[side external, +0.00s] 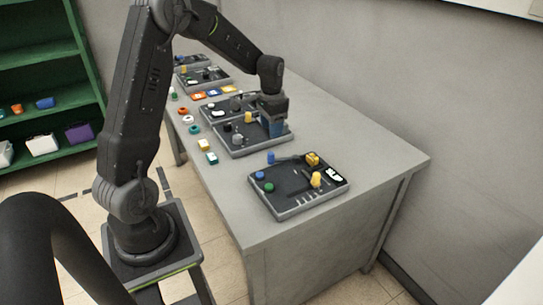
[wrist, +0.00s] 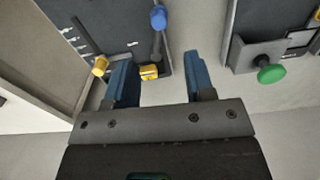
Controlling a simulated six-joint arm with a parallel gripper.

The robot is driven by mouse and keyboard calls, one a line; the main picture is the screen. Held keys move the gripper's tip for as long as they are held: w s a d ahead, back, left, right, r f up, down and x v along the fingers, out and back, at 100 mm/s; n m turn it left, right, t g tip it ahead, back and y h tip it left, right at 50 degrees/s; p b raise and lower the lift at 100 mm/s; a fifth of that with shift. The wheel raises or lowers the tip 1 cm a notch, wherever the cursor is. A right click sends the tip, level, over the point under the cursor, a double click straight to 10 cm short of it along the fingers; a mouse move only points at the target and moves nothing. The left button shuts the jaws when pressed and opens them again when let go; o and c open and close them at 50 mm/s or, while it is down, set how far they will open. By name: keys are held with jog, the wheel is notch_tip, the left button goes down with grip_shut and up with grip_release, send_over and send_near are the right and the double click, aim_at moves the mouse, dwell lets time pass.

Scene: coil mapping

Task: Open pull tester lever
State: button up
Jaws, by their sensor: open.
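My gripper (wrist: 162,78) is open, with two blue fingers apart and nothing between them. In the side view my gripper (side external: 275,127) points down over the right part of the middle dark station (side external: 262,148). In the wrist view a dark station (wrist: 84,8) at upper left carries a blue knob (wrist: 158,17) on a dark arm, a yellow knob (wrist: 100,66) on another arm and a yellow block (wrist: 149,72). The left finger covers part of that station's edge. I cannot tell for sure which of these parts is the pull tester lever.
A second station in the wrist view has a green knob (wrist: 271,74). The nearest station (side external: 284,206) carries blue, green and yellow parts. Several small coloured pieces, including an orange ring (side external: 187,119), lie along the table's left edge. The table (side external: 375,160) is bare at right.

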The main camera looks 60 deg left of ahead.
aim_at(271, 153)
notch_tip(271, 153, down, 11)
jog(key=shift+f, duration=0.1)
jog(key=shift+c, duration=0.2)
grip_shut()
dwell(0.5)
